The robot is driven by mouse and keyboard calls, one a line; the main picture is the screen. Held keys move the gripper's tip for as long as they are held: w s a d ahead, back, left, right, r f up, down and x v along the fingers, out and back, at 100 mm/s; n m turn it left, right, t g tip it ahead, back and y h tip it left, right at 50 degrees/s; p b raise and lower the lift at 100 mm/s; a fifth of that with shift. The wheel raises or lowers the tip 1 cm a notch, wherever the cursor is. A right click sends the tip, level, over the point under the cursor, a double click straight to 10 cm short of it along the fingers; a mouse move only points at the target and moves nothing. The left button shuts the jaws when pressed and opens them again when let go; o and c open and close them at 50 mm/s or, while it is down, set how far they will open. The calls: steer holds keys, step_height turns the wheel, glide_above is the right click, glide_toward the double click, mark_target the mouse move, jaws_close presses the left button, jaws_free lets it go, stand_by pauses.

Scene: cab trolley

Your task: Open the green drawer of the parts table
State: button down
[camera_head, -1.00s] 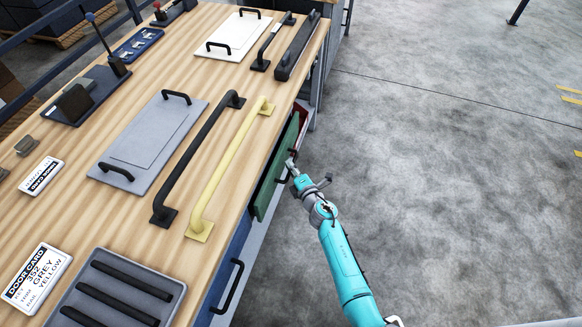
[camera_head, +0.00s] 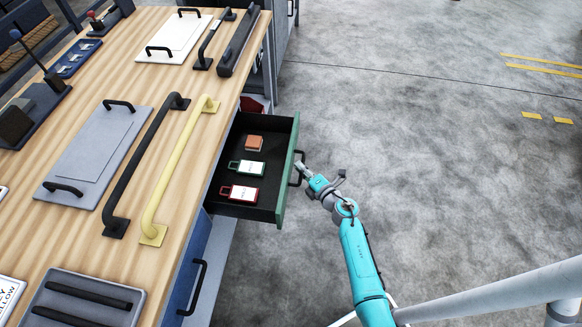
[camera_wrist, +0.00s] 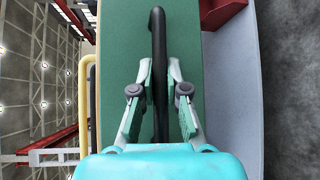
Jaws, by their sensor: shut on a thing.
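The green drawer (camera_head: 288,172) of the parts table stands pulled out from under the wooden top (camera_head: 150,200). Inside it lie a green-edged tag (camera_head: 247,168), a red-edged tag (camera_head: 240,193) and a small orange-brown block (camera_head: 254,143). My gripper (camera_head: 301,168) is at the drawer's outer face, at its black handle (camera_head: 297,177). In the wrist view the black handle (camera_wrist: 158,60) runs between the two fingers of my gripper (camera_wrist: 160,95), which are shut on it, with the green front (camera_wrist: 115,50) behind.
A blue drawer front with a black handle (camera_head: 194,288) is nearer on the same side. A yellow bar handle (camera_head: 178,170), a black bar handle (camera_head: 143,165) and a grey panel (camera_head: 95,150) lie on the top. The concrete floor (camera_head: 430,180) to the right is clear.

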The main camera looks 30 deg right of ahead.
steer(key=shift+s+d, duration=0.25)
steer(key=c, duration=1.2)
jaws_free()
steer(key=s, duration=0.4)
steer(key=s+d+r, duration=0.1)
steer(key=s, duration=0.6)
steer(key=shift+s+d+r, duration=0.3)
steer(key=shift+s+d, duration=0.05)
